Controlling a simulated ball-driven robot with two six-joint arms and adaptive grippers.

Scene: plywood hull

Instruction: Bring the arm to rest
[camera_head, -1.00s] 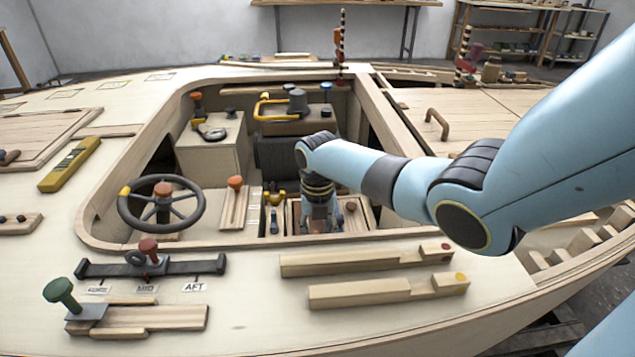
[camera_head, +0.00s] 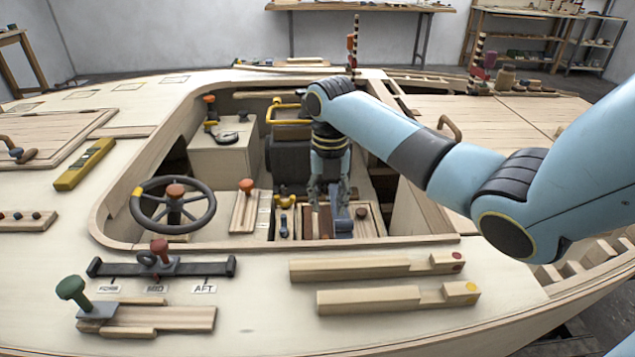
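My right arm (camera_head: 425,160) comes in from the right and reaches over the open cockpit well. My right gripper (camera_head: 329,201) points down over a wooden tray with compartments (camera_head: 373,222) in the well. Its two fingers stand apart, with nothing seen between them. A blue-grey piece (camera_head: 342,229) shows just below the fingertips, in or on the tray; I cannot tell if they touch. My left gripper is not in view.
A steering wheel (camera_head: 173,206) and an orange-knobbed lever (camera_head: 246,189) are left of the gripper. Two notched wooden bars (camera_head: 360,268) lie on the front deck beside a slider labelled AFT (camera_head: 200,268). The well's raised coaming (camera_head: 400,243) edges the space around the gripper.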

